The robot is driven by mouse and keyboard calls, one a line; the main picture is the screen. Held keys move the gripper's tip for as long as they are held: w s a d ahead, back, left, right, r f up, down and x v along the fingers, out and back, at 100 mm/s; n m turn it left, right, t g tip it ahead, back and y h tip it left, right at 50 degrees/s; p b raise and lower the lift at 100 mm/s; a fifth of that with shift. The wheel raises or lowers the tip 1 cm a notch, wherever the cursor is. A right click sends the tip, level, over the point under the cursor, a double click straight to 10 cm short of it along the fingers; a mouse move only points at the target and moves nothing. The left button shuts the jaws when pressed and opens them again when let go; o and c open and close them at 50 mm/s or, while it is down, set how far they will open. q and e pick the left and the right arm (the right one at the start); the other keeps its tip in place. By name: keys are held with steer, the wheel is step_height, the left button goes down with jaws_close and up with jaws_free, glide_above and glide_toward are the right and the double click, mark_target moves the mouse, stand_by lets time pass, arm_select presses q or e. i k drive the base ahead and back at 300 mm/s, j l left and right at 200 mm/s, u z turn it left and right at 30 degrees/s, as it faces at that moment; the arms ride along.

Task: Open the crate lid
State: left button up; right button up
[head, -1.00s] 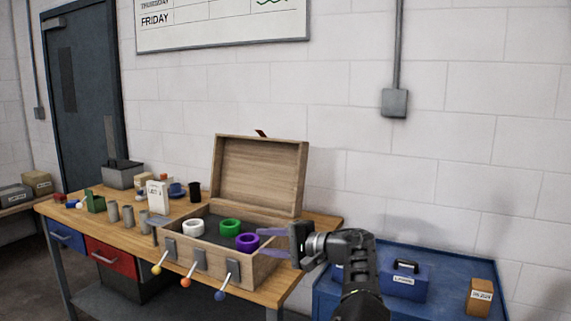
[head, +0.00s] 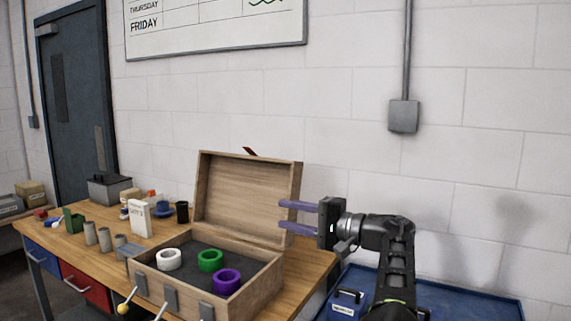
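The wooden crate (head: 232,298) stands on the workbench with its lid (head: 240,190) raised at the back, close to upright. A small dark red tab (head: 250,151) sticks up at the lid's top edge. Inside the crate are a white ring (head: 169,260), a green ring (head: 210,261) and a purple ring (head: 227,282).
Levers with coloured knobs (head: 124,308) hang at the crate's front. Grey cylinders (head: 105,239), a white labelled box (head: 139,219) and a black cup (head: 182,212) stand left of it on the workbench (head: 60,239). A blue surface (head: 475,306) lies at right.

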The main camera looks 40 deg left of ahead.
mark_target(237, 195)
steer(key=i+j, duration=0.15)
steer(key=i, duration=0.4)
steer(key=i+j, duration=0.2)
steer(key=i, duration=0.3)
steer(key=i+j, duration=0.1)
steer(key=j, duration=0.25)
steer(key=i+j, duration=0.1)
steer(key=j, duration=0.3)
